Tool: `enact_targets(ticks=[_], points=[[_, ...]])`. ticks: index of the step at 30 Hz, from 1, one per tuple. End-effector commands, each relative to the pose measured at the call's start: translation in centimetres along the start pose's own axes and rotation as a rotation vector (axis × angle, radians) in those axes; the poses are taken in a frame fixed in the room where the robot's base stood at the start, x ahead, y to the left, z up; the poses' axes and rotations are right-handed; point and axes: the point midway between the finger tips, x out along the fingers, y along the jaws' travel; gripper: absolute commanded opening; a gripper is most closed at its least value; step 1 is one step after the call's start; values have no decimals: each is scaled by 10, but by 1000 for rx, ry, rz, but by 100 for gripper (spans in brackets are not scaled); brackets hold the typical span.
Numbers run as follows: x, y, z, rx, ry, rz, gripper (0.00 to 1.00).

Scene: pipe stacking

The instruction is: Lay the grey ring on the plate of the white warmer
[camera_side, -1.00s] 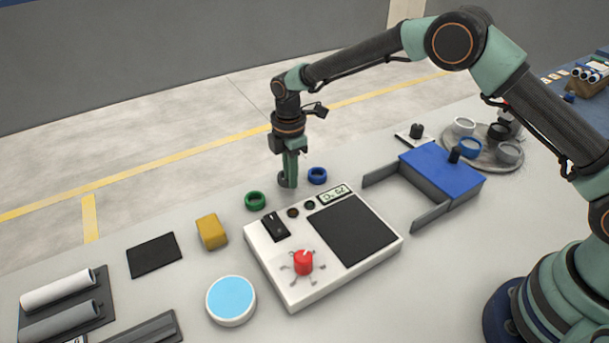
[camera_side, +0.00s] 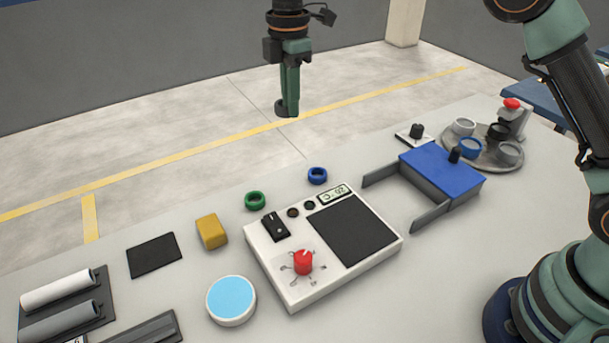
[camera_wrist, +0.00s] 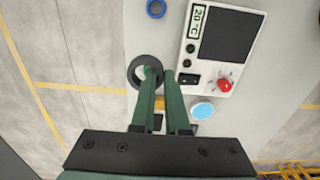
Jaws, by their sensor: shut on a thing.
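The grey ring (camera_side: 281,108) is held at the fingertips of my gripper (camera_side: 288,108), high above the table's far edge. In the wrist view the ring (camera_wrist: 135,82) sits around the tip of the left finger of my gripper (camera_wrist: 160,76), and its wall is pinched between the two fingers. The white warmer (camera_side: 290,290) stands on the table below and in front of the gripper. Its dark square plate (camera_side: 354,232) is bare, and the plate also shows in the wrist view (camera_wrist: 230,36). The warmer's display reads 20 °C.
A green ring (camera_side: 255,201) and a blue ring (camera_side: 317,176) lie behind the warmer. A yellow block (camera_side: 211,232) and a blue-topped disc (camera_side: 231,299) are left of it. A blue fixture with grey arms (camera_side: 441,174) and a round tray of rings (camera_side: 484,165) stand right.

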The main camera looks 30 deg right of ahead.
Motion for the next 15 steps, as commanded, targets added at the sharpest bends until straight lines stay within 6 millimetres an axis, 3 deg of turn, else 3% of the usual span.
enact_targets(ticks=[6, 15], points=[[-24, -41, 2, -30, 1, 3, 0], [-42, -112, 14, -75, 2, 4, 0]])
